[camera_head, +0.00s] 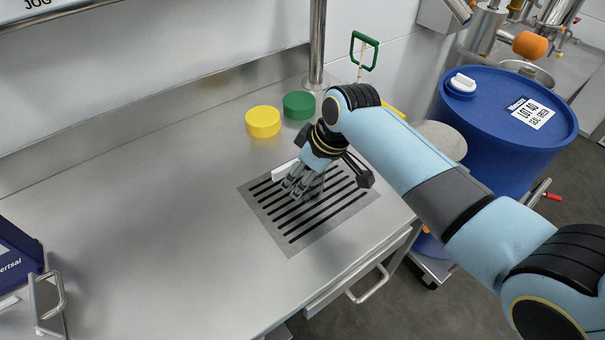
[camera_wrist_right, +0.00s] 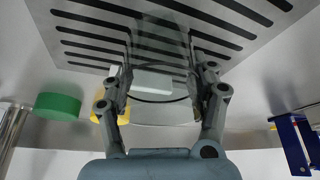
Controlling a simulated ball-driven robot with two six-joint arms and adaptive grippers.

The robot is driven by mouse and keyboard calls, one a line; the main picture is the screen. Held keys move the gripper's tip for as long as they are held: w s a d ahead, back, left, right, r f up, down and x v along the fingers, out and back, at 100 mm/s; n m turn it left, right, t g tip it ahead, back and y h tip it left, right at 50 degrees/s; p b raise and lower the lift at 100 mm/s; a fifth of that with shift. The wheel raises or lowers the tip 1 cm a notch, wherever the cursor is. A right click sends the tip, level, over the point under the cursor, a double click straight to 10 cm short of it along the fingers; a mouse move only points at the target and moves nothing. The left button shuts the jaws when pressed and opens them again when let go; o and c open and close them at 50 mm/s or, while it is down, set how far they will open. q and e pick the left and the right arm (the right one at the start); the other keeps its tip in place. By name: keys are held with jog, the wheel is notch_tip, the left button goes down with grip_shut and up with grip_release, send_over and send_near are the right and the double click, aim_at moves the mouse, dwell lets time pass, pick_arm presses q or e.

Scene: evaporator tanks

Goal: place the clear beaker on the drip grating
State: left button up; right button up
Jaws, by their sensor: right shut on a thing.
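My right gripper (camera_head: 303,183) is over the drip grating (camera_head: 292,241), a grey plate with black slots set in the steel counter. In the right wrist view, the gripper's fingers (camera_wrist_right: 160,88) are closed on the two sides of the clear beaker (camera_wrist_right: 160,42). The beaker is see-through, with its curved rim toward the wrist and the slots showing through it. In the head view the fingers mostly hide it. I cannot tell whether its base touches the grating. A white patch shows between the fingers. My left gripper is not in view.
A yellow disc (camera_head: 263,122) and a green disc (camera_head: 299,106) lie behind the grating, near a steel post (camera_head: 317,45). A green-handled tool (camera_head: 364,50) stands at the back. A blue drum (camera_head: 500,125) is at the right.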

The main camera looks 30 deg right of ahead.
jog(key=o, duration=1.2)
jog(key=p+v, duration=0.2)
jog(key=v, duration=1)
